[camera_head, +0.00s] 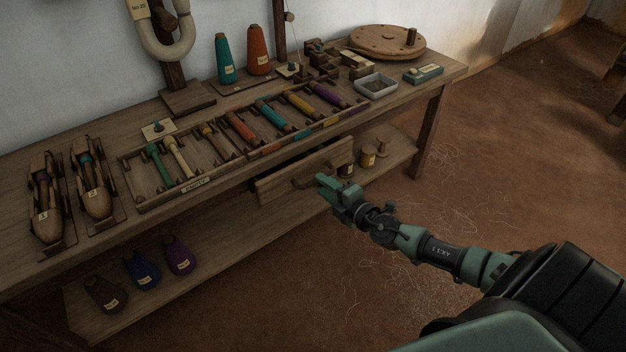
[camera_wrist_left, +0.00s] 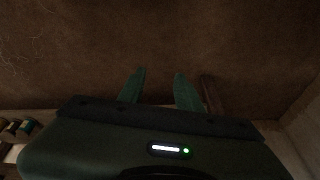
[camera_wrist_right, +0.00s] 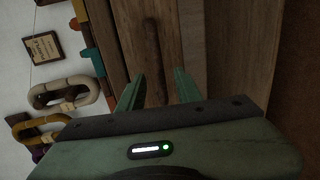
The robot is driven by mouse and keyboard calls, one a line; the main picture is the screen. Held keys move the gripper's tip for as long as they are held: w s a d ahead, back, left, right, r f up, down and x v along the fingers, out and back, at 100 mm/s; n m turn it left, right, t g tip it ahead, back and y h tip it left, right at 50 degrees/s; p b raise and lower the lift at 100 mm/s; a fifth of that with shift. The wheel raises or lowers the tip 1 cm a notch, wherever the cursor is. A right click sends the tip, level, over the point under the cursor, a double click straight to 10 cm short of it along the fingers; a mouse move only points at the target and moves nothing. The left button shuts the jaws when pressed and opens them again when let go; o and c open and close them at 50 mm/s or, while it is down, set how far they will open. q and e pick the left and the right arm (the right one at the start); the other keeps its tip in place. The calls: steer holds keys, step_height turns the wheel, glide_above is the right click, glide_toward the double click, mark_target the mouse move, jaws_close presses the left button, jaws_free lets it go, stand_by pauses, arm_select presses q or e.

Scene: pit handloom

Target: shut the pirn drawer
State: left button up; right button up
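The pirn drawer (camera_head: 275,184) is under the front edge of the wooden bench, and its plain wooden front stands a little out from the bench; how far is hard to tell. A dark bar handle (camera_head: 302,183) is on that front. My right gripper (camera_head: 322,182) is at the right end of the handle. In the right wrist view, the right gripper (camera_wrist_right: 160,75) has its fingers apart, with the handle (camera_wrist_right: 152,45) showing between and beyond them; contact cannot be told. My left gripper (camera_wrist_left: 160,82) is open and empty in the left wrist view, and is outside the head view.
A tray of coloured pirns (camera_head: 185,187) lies on the bench above the drawer. Shuttles (camera_head: 93,190), cones (camera_head: 259,50) and a metal tin (camera_head: 376,86) also stand on top. The lower shelf (camera_head: 215,258) holds dyed bundles and small jars.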

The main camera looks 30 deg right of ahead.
steer(key=x, duration=0.3)
steer(key=shift+w, duration=0.3)
steer(key=shift+w+f, duration=0.1)
steer(key=shift+w, duration=0.2)
arm_select(q)
steer(key=shift+r, duration=0.85)
steer(key=shift+s, duration=0.1)
steer(key=shift+f, duration=0.15)
arm_select(e)
jaws_close()
arm_select(q)
steer(key=shift+a, duration=0.1)
